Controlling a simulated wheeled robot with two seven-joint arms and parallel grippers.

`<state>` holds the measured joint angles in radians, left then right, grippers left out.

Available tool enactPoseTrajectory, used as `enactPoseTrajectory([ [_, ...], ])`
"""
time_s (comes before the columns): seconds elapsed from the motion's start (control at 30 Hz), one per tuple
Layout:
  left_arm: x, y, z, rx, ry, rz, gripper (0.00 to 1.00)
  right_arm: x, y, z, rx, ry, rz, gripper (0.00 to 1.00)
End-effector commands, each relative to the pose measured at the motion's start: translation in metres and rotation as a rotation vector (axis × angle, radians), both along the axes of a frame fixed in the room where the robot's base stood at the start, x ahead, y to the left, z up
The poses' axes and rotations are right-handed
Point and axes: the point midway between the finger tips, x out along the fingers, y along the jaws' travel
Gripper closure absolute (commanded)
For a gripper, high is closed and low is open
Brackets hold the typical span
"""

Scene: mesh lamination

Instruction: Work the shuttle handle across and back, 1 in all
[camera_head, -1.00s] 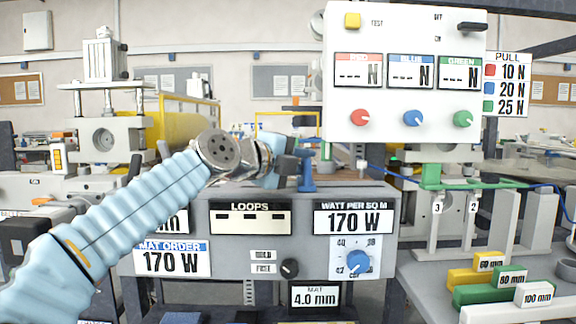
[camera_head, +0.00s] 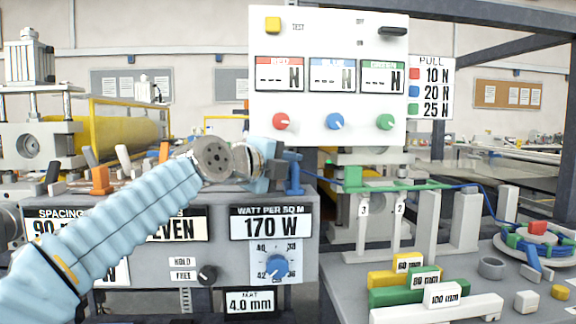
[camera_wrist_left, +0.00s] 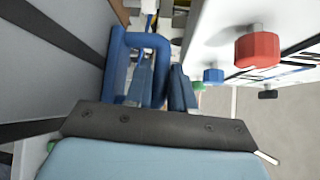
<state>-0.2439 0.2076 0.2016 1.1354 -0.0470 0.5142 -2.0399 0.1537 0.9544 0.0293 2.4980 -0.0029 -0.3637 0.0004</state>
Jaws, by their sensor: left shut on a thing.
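The blue shuttle handle (camera_head: 293,178) stands at the right end of the grey control box, above the "170 W" readout. My left gripper (camera_head: 280,163) reaches it from the left and is shut on it. In the left wrist view the blue handle (camera_wrist_left: 147,42) shows as a loop beyond the dark gripper bar, and the contact is partly hidden. My left arm covers part of the box front (camera_head: 215,270), where a readout ending in "EVEN" shows. My right gripper is in neither view.
The white pull panel (camera_head: 328,105) with coloured knobs stands close behind and right of the handle. A green bar (camera_head: 385,187) on grey posts and coloured gauge blocks (camera_head: 425,285) are at the right. An orange handle (camera_head: 99,181) and yellow roller (camera_head: 125,130) are at the left.

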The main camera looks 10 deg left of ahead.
Motion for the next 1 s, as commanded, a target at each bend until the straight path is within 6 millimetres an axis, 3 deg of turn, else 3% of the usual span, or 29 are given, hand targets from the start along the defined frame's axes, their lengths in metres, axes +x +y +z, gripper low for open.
enactPoseTrajectory([
  [0.07, 0.0, -0.004, -0.001, -0.002, 0.001, -0.008, 1.0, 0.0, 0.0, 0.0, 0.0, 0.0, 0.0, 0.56],
  [0.1, 0.0, -0.004, -0.001, -0.002, 0.001, -0.008, 0.72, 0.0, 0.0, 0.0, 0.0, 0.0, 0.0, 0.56],
  [0.2, 0.0, -0.004, -0.001, -0.002, 0.001, -0.008, 0.57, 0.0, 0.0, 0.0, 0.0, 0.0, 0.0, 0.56],
  [0.57, -0.007, 0.001, -0.001, -0.002, 0.001, -0.006, 0.56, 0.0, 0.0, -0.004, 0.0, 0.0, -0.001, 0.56],
  [1.0, -0.093, 0.048, 0.01, -0.001, -0.004, -0.003, 0.56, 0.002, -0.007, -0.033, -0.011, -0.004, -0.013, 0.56],
])
